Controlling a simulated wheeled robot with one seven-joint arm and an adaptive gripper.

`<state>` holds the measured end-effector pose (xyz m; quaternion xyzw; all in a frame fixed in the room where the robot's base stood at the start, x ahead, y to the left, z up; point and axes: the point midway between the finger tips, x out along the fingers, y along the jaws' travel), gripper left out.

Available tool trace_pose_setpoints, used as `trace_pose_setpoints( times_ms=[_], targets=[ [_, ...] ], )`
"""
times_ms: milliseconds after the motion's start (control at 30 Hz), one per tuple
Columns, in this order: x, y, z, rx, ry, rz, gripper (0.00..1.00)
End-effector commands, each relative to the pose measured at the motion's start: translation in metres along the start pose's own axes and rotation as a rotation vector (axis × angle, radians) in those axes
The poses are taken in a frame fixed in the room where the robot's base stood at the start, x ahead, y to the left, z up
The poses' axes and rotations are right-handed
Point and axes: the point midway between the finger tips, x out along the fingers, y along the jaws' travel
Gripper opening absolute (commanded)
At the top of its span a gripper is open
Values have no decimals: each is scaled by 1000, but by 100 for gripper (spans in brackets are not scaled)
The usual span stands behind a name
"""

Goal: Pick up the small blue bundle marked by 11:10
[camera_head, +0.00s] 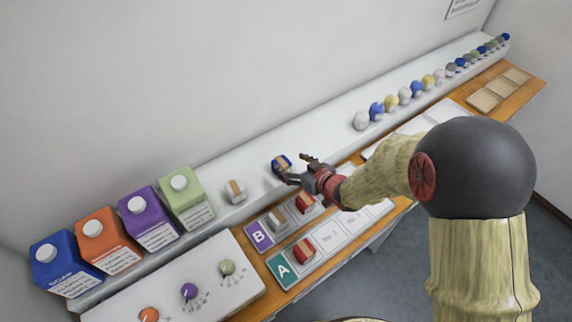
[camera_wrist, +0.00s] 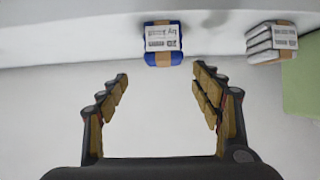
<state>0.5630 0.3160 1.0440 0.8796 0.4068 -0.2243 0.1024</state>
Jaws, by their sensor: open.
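A small blue bundle (camera_head: 281,163) with a tan band lies on the white shelf in the head view. In the wrist view the blue bundle (camera_wrist: 162,43) shows a white label; its print is too small to read surely. My gripper (camera_head: 290,172) reaches over the shelf close to it. In the wrist view my gripper (camera_wrist: 160,82) is open and empty, and the bundle lies just beyond the fingertips, roughly centred between them. A white-grey bundle (camera_head: 235,191) with a tan band lies to its left; in the wrist view this bundle (camera_wrist: 271,42) is at the right.
Tray B (camera_head: 259,235) holds a white and a red bundle; tray A (camera_head: 283,268) holds a red one. Several cartons, including a green one (camera_head: 186,200), stand at the left. A row of small balls (camera_head: 404,96) runs along the shelf to the right.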

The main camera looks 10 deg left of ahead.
Motion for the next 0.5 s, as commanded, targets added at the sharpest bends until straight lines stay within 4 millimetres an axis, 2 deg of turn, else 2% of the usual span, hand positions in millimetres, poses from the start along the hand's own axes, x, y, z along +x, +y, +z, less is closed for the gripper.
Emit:
trace_pose_setpoints(
  times_ms=[500],
  targets=[
    [61, -4, 9, 0, -2, 1, 65]
  ],
)
